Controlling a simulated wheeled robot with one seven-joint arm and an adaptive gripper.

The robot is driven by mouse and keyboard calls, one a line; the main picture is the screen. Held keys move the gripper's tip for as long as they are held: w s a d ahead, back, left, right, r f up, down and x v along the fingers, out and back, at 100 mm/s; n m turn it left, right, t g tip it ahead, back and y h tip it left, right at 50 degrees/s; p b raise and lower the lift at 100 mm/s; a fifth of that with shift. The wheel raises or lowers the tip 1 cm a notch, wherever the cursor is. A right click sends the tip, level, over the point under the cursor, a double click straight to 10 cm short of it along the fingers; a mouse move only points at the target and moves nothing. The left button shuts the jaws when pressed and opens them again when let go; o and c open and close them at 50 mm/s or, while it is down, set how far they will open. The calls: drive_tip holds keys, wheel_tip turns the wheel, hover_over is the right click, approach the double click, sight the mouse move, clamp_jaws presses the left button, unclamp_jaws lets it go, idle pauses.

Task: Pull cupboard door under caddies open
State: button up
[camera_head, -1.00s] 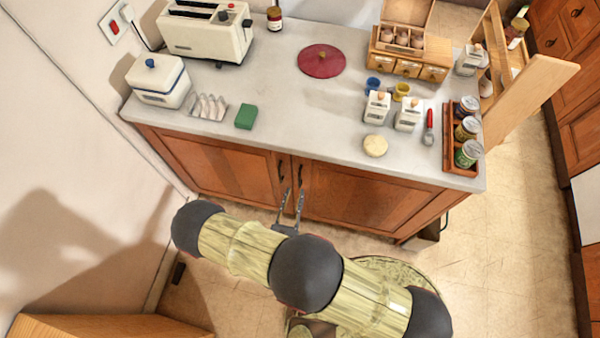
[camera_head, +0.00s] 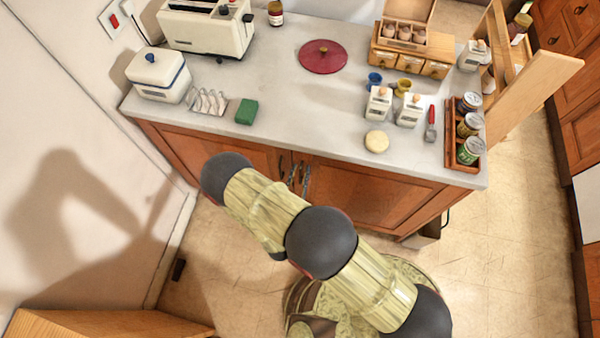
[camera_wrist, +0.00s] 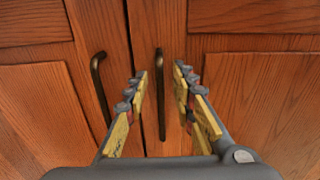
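The right-hand cupboard door (camera_head: 370,195) is under the part of the counter that bears the white caddies (camera_head: 378,103). It looks closed. Its dark vertical bar handle (camera_wrist: 160,110) is near the middle of the wrist view. My gripper (camera_wrist: 161,76) is open, with one finger on each side of this handle. There are visible gaps between the fingers and the bar; I cannot tell how deep they reach past it. In the head view my gripper (camera_head: 298,177) is at the door seam, and my arm covers part of the left door.
The left door's handle (camera_wrist: 100,88) stands just left of my left finger. The counter (camera_head: 290,110) above bears a toaster (camera_head: 207,30), a red disc (camera_head: 322,57), a green sponge (camera_head: 246,112) and a jar rack (camera_head: 465,135). Floor shows right of the cupboard.

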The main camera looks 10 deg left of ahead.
drive_tip(key=shift+c, duration=0.5)
clamp_jaws()
idle(0.3)
